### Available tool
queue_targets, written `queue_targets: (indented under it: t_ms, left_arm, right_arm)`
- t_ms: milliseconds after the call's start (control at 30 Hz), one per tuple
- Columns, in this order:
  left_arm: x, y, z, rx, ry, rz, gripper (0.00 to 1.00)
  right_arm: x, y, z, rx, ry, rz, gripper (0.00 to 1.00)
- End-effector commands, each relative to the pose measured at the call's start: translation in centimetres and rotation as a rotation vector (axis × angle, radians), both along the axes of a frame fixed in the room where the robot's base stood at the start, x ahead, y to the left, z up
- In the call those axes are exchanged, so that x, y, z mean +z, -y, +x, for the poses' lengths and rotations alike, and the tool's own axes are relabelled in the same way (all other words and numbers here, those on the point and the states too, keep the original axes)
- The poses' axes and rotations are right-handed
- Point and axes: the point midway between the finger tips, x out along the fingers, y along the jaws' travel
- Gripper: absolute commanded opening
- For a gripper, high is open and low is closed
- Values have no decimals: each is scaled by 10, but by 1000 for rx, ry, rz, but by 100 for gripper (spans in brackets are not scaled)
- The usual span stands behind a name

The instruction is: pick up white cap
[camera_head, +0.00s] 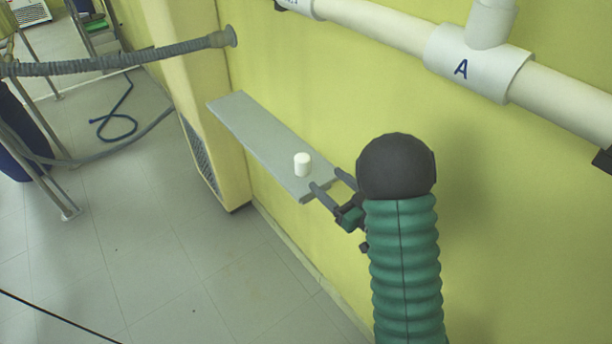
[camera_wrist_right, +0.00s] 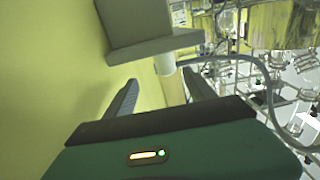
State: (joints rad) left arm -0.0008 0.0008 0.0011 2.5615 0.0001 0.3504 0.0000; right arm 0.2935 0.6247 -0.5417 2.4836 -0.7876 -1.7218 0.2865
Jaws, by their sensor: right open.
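The white cap (camera_head: 302,165) is a small cylinder standing upright on the grey wall shelf (camera_head: 250,128), close to the shelf's near end. My right gripper (camera_head: 326,178) is open and empty at that end, its two fingers pointing toward the cap, with a short gap left between. In the right wrist view a pale cylinder, which looks like the cap (camera_wrist_right: 165,63), sits against the shelf (camera_wrist_right: 155,46) and shows between the two open fingers of the right gripper (camera_wrist_right: 160,77). My left gripper is not in view.
A yellow wall (camera_head: 300,60) runs behind the shelf, with a cream pillar (camera_head: 185,80) past its far end. White pipes (camera_head: 410,35) cross the wall above. A grey hose (camera_head: 120,62) hangs at the upper left. The floor below is open.

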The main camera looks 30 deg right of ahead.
Motion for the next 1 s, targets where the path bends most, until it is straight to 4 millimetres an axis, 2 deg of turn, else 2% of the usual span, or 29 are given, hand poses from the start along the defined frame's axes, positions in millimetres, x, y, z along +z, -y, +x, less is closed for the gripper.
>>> queue_targets:
  t_ms: [100, 200, 433, 600, 700, 900, 1000]
  left_arm:
    - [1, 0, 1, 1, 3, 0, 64]
    - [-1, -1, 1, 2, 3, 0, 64]
    - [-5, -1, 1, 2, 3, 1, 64]
    - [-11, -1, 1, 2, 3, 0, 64]
    - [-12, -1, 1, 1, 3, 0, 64]
    - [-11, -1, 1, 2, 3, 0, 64]
    - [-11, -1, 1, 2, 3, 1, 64]
  right_arm:
    - [3, -8, 33, 8, 1, -4, 64]
    - [4, -11, 54, 6, 1, -5, 64]
    - [3, -8, 83, 2, 1, 0, 64]
    - [4, -9, 114, 3, 1, 1, 64]
    - [6, -10, 124, 2, 1, 0, 64]
    - [7, -11, 125, 0, 0, 0, 64]
    - [7, -10, 125, 0, 0, 0, 52]
